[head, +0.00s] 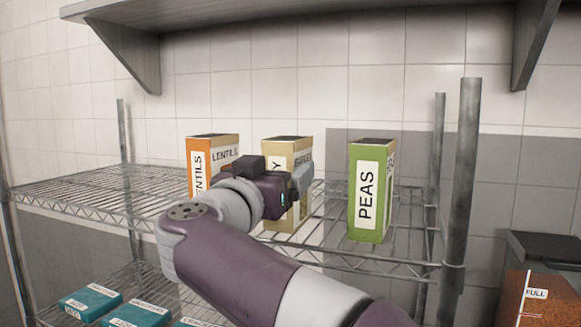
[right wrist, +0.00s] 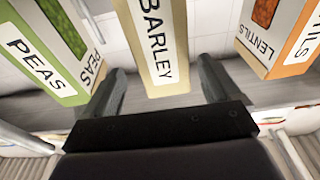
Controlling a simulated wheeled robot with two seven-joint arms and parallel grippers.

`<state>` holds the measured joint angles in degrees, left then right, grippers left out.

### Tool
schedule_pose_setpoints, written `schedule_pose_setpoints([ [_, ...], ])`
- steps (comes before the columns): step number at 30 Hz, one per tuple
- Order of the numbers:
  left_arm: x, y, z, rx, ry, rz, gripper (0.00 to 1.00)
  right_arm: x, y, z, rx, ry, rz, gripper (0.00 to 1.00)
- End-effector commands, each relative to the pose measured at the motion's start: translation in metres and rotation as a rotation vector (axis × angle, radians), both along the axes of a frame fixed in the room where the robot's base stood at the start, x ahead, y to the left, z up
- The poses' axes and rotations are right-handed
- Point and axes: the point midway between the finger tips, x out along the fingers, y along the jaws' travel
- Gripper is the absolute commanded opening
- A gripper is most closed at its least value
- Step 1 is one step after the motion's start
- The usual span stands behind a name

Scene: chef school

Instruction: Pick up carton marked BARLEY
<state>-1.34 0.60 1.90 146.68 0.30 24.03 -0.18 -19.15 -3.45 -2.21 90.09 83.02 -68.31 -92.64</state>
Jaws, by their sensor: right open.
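The tan BARLEY carton (head: 301,151) stands upright on the wire shelf, between the orange LENTILS carton (head: 199,157) and the green PEAS carton (head: 371,190). My right gripper (head: 300,180) is in front of it and hides much of its front. In the right wrist view the BARLEY carton (right wrist: 156,45) is in the middle, ahead of and between the two open fingers of the right gripper (right wrist: 160,88). The jaws are empty. My left gripper is in neither view.
PEAS (right wrist: 55,50) and LENTILS (right wrist: 275,35) flank the fingers in the right wrist view. The wire shelf (head: 80,190) is bare at left. A metal post (head: 462,180) stands at right, a shelf (head: 300,5) hangs above. Teal boxes (head: 90,302) lie below.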

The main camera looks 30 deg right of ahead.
Motion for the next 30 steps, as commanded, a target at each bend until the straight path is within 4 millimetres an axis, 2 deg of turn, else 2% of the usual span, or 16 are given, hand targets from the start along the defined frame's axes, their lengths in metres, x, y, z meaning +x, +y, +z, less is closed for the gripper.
schedule_pose_setpoints([
  [1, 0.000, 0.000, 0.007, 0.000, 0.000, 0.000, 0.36, 0.005, -0.006, 0.005, -0.002, 0.002, -0.002, 0.90],
  [5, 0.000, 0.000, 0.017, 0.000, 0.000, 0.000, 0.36, 0.014, -0.017, 0.007, -0.002, 0.002, -0.001, 0.90],
  [9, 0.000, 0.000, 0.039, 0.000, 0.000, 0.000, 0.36, 0.032, -0.038, 0.012, -0.001, 0.003, -0.002, 0.90],
  [13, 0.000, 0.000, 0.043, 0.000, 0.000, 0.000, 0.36, 0.043, -0.050, 0.010, -0.001, 0.000, 0.001, 0.90],
  [20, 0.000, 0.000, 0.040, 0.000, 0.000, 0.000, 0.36, 0.044, -0.051, 0.007, 0.000, -0.001, 0.003, 0.90],
  [27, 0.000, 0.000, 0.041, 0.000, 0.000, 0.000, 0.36, 0.044, -0.050, 0.007, -0.001, -0.001, 0.004, 0.12],
  [30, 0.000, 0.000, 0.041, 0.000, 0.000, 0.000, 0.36, 0.043, -0.051, 0.009, -0.002, -0.004, 0.003, 0.10],
])
